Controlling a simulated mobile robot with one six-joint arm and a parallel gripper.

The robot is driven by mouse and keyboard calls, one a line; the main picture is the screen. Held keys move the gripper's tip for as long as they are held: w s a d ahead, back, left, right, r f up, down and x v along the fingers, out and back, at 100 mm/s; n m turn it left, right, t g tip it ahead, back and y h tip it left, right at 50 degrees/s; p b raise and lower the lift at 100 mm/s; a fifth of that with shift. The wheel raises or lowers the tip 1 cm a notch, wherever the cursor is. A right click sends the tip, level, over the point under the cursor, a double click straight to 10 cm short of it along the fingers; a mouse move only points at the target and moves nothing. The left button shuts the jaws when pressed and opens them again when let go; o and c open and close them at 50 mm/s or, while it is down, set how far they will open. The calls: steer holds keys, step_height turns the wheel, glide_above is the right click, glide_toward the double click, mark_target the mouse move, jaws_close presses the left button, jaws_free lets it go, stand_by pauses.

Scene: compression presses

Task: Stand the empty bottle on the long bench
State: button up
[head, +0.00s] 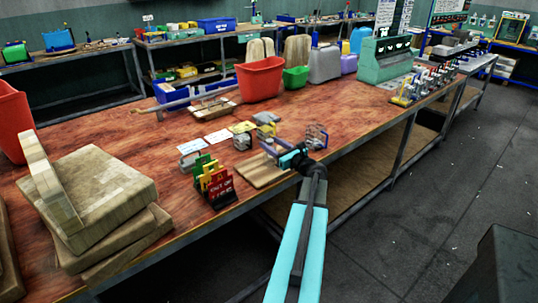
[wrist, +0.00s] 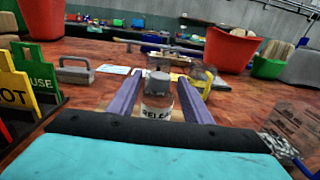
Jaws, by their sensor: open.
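A small clear bottle with a grey cap and a white label (wrist: 157,98) stands upright on the red-brown bench (head: 140,135). In the wrist view it shows in the gap between my two purple fingers. In the head view, what looks like the same bottle (head: 242,142) stands just beyond my fingertips. My gripper (head: 268,146) is open, low over the front part of the bench. Its fingers also show in the wrist view (wrist: 157,82), with no visible contact on the bottle. The bottle's lower part is hidden by my wrist, and I cannot tell its contents.
Red, yellow and green signs (head: 215,185) stand left of my gripper. A yellowish clear item (wrist: 202,82) is behind the right finger. A red bucket (head: 260,80) stands farther back. Stacked slabs (head: 105,185) fill the near left.

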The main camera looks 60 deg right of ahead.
steer(key=p+x, duration=0.1)
steer(key=x, duration=0.4)
steer(key=shift+w+p, duration=0.1)
steer(key=shift+p, duration=0.25)
stand_by(0.6)
jaws_close()
